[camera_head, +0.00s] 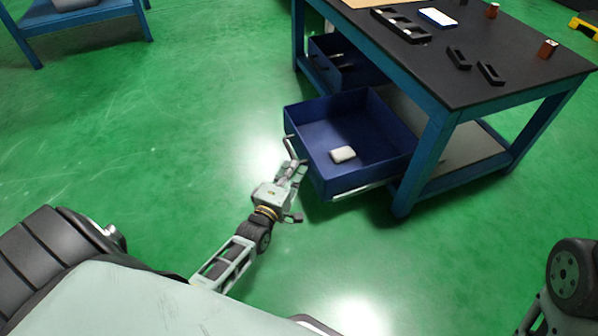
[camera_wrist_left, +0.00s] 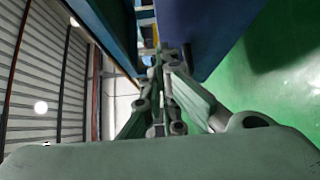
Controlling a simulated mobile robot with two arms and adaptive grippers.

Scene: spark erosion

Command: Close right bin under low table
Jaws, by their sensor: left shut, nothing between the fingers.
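The right bin (camera_head: 355,183) is a dark blue open drawer under the low table (camera_head: 480,75). It is pulled well out to the left, and its bar handle (camera_head: 290,147) is on the outer face. A small white object (camera_head: 343,154) lies inside it. My left gripper (camera_head: 296,168) is at this outer face, close to the handle; I cannot tell whether it touches. The gripper is shut and empty. In the left wrist view the fingers (camera_wrist_left: 165,62) meet beside the blue bin wall (camera_wrist_left: 205,30). My right gripper is out of view.
A second blue bin (camera_head: 335,77), partly pulled out, stands farther back under the table. The tabletop holds a black tray (camera_head: 400,26), a white-and-blue box (camera_head: 438,17) and small black and brown parts. Green floor left of the bins is clear. Another blue table (camera_head: 85,15) is far left.

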